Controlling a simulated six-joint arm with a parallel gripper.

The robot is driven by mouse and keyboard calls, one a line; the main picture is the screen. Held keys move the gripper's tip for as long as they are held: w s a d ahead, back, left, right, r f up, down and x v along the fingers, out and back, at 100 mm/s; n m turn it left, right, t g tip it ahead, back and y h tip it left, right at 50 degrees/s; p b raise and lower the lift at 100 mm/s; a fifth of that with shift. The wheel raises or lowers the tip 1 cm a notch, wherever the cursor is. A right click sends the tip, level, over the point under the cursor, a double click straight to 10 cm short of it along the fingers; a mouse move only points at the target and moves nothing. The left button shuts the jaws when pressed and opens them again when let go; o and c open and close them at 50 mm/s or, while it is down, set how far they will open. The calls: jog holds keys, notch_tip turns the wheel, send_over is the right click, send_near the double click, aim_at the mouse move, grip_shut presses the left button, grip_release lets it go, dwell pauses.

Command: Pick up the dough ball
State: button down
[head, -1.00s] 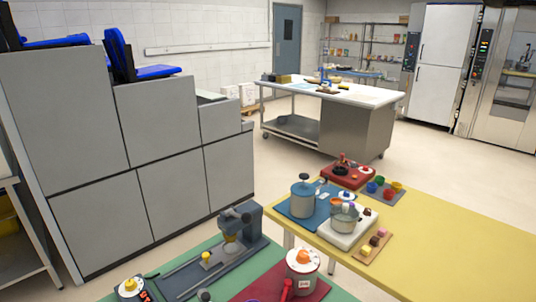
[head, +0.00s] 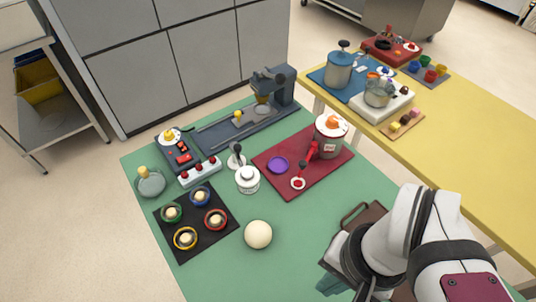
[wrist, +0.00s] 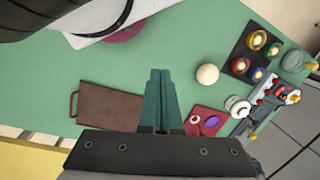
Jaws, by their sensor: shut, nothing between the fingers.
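The dough ball (head: 258,234) is a smooth cream ball resting on the green table top (head: 285,215), near its front part. It also shows in the wrist view (wrist: 207,74), to the right of the fingertips and apart from them. My gripper (wrist: 160,73) has its teal fingers shut together with nothing between them. In the head view my gripper (head: 330,284) is at the lower edge, to the right of the ball and partly hidden by my arm.
A black mat (head: 197,228) with several coloured rings holding small pale pieces lies left of the ball. A white lidded jar (head: 247,180) and a dark red mat (head: 290,182) stand behind it. A brown board (wrist: 108,107) with a handle lies beside my gripper. Green table around the ball is clear.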

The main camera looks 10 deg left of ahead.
dwell(0.4)
grip_release()
jog(key=n+t+h, duration=0.3)
jog(key=n+h, duration=0.8)
jog(key=n, duration=1.3)
send_over(250, 235)
jog(key=s, duration=0.5)
notch_tip(250, 235, down, 8)
jog(key=s+a+f+n+t, duration=0.4)
jog(key=a+f+n+t, duration=0.2)
jog(key=a+n, duration=0.25)
jog(key=x, duration=1.5)
jog(key=shift+w+a+f, duration=0.1)
jog(key=shift+a+f, duration=0.15)
jog(key=shift+f, duration=0.1)
